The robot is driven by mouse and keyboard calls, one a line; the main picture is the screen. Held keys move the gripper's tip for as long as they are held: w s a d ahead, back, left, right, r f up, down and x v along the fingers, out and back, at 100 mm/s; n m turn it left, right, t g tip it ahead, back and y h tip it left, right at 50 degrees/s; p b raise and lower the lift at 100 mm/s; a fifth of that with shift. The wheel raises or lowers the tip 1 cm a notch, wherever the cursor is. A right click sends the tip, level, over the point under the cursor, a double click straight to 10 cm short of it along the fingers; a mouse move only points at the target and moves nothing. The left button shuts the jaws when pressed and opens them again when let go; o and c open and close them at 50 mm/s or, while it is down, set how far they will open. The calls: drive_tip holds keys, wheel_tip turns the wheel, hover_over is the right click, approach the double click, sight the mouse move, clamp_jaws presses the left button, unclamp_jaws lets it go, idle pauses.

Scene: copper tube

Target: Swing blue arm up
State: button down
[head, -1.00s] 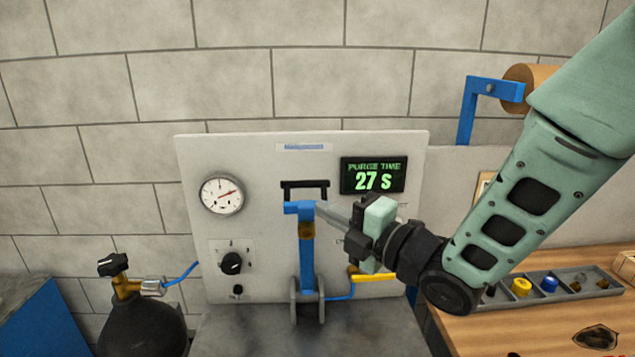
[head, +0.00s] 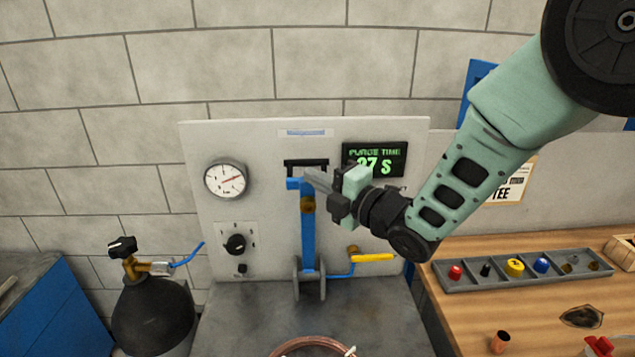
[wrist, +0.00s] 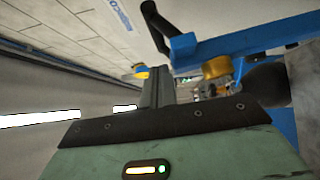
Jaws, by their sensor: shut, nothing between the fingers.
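The blue arm (head: 308,238) stands upright in front of the white panel, on a grey pivot bracket (head: 309,278) on the bench. Its short head points left at the top, with a brass-coloured part just below. A black handle-shaped bracket (head: 305,163) on the panel is right behind its top. My gripper (head: 311,179) is shut and empty, its fingertips at the right side of the arm's head; I cannot tell whether they touch. In the wrist view the blue arm (wrist: 235,38) runs across the upper right, beside the closed fingers (wrist: 155,88).
The display (head: 374,160) is partly behind my gripper. A yellow-handled valve (head: 372,257) is right of the arm's base. A gauge (head: 226,179) and knob (head: 236,244) are on the panel's left. A copper coil (head: 312,346) lies in front. A parts tray (head: 480,284) is on the wooden bench.

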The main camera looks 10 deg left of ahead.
sight(303, 164)
drive_tip(key=w+b, duration=0.1)
drive_tip(key=b, duration=0.1)
drive_tip(key=w+b, duration=0.2)
drive_tip(key=shift+w+a, duration=0.25)
drive_tip(key=shift+a, duration=0.15)
drive_tip(key=shift+w+d+r, duration=0.1)
drive_tip(key=shift+w+r, duration=0.1)
drive_tip(key=shift+r, duration=0.25)
